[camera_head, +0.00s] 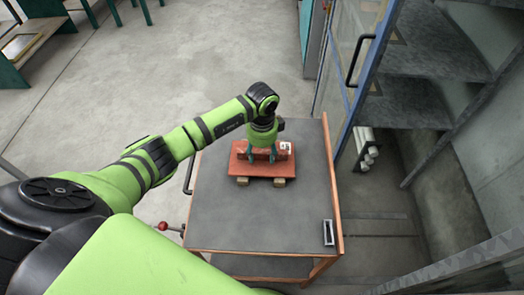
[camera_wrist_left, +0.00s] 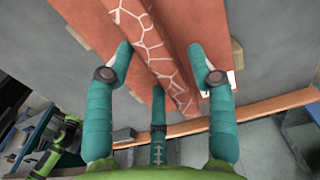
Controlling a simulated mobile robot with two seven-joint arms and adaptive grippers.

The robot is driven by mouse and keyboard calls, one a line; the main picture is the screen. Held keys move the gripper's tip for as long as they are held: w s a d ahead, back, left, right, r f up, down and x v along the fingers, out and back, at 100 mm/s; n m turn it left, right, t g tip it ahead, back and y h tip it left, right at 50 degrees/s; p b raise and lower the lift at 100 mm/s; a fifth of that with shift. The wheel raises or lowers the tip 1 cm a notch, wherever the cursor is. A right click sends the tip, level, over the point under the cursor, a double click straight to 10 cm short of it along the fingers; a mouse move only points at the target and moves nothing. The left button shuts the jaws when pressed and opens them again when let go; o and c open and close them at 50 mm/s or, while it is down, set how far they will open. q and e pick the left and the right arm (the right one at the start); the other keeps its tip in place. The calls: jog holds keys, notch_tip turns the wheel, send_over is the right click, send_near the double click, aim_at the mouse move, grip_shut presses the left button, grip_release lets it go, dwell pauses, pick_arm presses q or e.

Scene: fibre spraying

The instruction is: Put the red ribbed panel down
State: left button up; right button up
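The red ribbed panel (camera_head: 243,168) lies flat on wooden blocks on the grey cart top. In the left wrist view its raised rib (camera_wrist_left: 150,40) with a white crack pattern runs between my fingers. My left gripper (camera_head: 262,157) is over the middle of the panel, pointing down. Its teal fingers (camera_wrist_left: 160,50) stand spread on both sides of the rib, with narrow gaps showing beside it; a third finger is below. Whether any fingertip touches the rib is hard to see. My right gripper is in neither view.
The grey cart top (camera_head: 238,220) has free room in front of the panel. A small dark-framed item (camera_head: 328,232) lies at its front right corner. Wooden blocks (camera_head: 279,182) stick out under the panel. A blue-framed cabinet (camera_head: 352,75) stands close to the right.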

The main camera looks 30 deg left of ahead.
aim_at(262, 153)
pick_arm(q)
jog(key=shift+r, duration=0.3)
jog(key=shift+w+r, duration=0.1)
jog(key=shift+r, duration=0.2)
notch_tip(262, 153, up, 11)
jog(key=b, duration=0.3)
jog(key=shift+r, duration=0.2)
jog(key=shift+f, duration=0.1)
